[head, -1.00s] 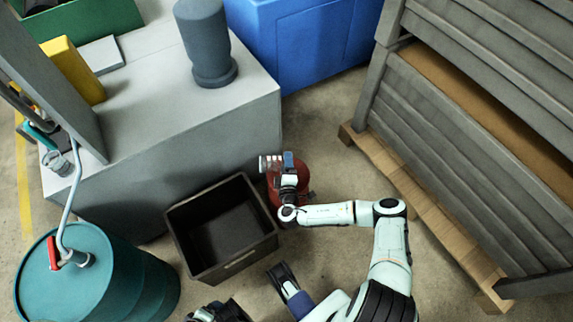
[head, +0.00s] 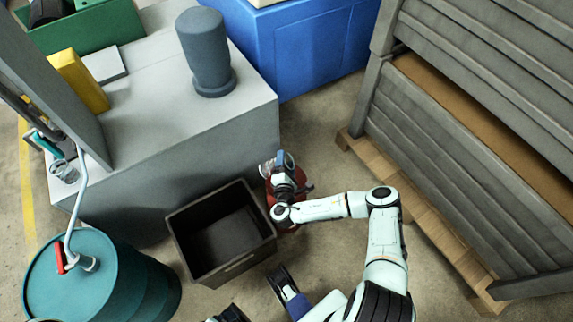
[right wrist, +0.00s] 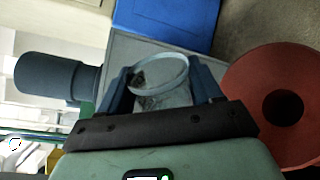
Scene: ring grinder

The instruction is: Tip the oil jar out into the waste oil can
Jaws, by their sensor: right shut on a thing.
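In the right wrist view my right gripper (right wrist: 170,85) is shut on the jar (right wrist: 165,98), one blue finger on each side, and the jar's round rim shows. The red can (right wrist: 245,85) with its dark round opening lies to the right of the jar there. The gripper and wrist partly hide the jar and can in the head view. I cannot tell whether oil is flowing.
A black open crate (head: 197,268) stands left of the red can. A grey machine (head: 150,150) is behind it, and a teal drum (head: 105,280) is at lower left. Grey stacked bins (head: 470,150) on a wooden pallet (head: 425,220) stand at right.

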